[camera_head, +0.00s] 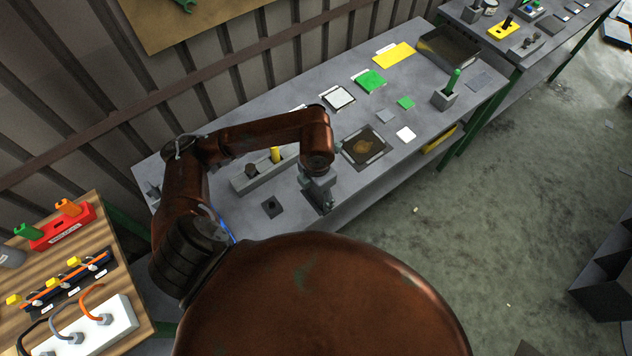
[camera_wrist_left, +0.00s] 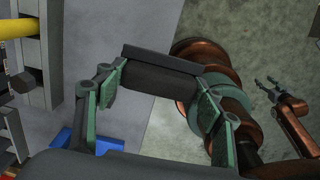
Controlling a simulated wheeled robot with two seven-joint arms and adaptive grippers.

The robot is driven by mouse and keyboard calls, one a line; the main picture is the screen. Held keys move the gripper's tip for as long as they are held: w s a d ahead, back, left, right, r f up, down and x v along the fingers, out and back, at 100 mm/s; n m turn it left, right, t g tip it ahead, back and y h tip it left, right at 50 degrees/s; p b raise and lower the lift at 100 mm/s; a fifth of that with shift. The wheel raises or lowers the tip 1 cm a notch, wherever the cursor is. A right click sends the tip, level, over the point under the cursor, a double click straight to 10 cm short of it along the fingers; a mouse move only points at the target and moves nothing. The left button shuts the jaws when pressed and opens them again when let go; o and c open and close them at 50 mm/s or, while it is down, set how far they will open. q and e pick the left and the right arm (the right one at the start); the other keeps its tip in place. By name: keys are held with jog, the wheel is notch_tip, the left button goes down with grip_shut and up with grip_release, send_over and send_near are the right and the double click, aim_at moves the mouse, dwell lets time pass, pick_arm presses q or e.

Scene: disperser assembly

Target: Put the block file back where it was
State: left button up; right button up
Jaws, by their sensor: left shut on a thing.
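My left gripper (camera_head: 320,198) is above the near edge of the grey workbench (camera_head: 345,205). In the left wrist view its green-padded fingers (camera_wrist_left: 160,95) are shut on a dark grey block, which I take to be the block file (camera_wrist_left: 160,76). The block spans between the two fingers. In the head view the block is hard to separate from the gripper. My right gripper (camera_wrist_left: 268,82) shows small at the right of the left wrist view, its two fingers apart and empty, away from the bench. It is not in the head view.
A long grey holder (camera_head: 243,184) with a yellow cylinder (camera_head: 275,155) stands left of my left gripper. A small dark square piece (camera_head: 271,207) lies in front of it. A brown-and-black plate (camera_head: 364,146) lies to the right. A green-handled tool stands in a grey block (camera_head: 444,100).

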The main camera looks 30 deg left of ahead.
pick_arm(q)
jog(key=w, duration=0.1)
jog(key=w+a+f, duration=0.1)
jog(key=w+a, duration=0.1)
jog(key=shift+w+a+f+p, duration=0.25)
jog(key=shift+w+f+p, duration=0.05)
jog(key=shift+w+f, duration=0.1)
jog(key=w+a+f, duration=0.1)
jog(key=f, duration=0.1)
jog(key=w+f, duration=0.1)
jog(key=w+a+f, duration=0.1)
jog(key=w+f, duration=0.1)
jog(key=shift+a+f+p, duration=0.3)
jog(key=shift+p, duration=0.1)
jog(key=shift+w+a+f, duration=0.2)
jog(key=shift+w+f, duration=0.15)
jog(key=shift+f, duration=0.1)
notch_tip(320, 180, down, 3)
jog(key=shift+r+p, duration=0.1)
jog(key=shift+p, duration=0.45)
pick_arm(e)
jog(key=r, duration=0.1)
jog(key=w+r, duration=0.1)
jog(key=shift+a+r, duration=0.1)
jog(key=shift+r, duration=0.3)
jog(key=shift+f, duration=0.1)
pick_arm(q)
jog(key=shift+f, duration=0.25)
jog(key=o, duration=1.1)
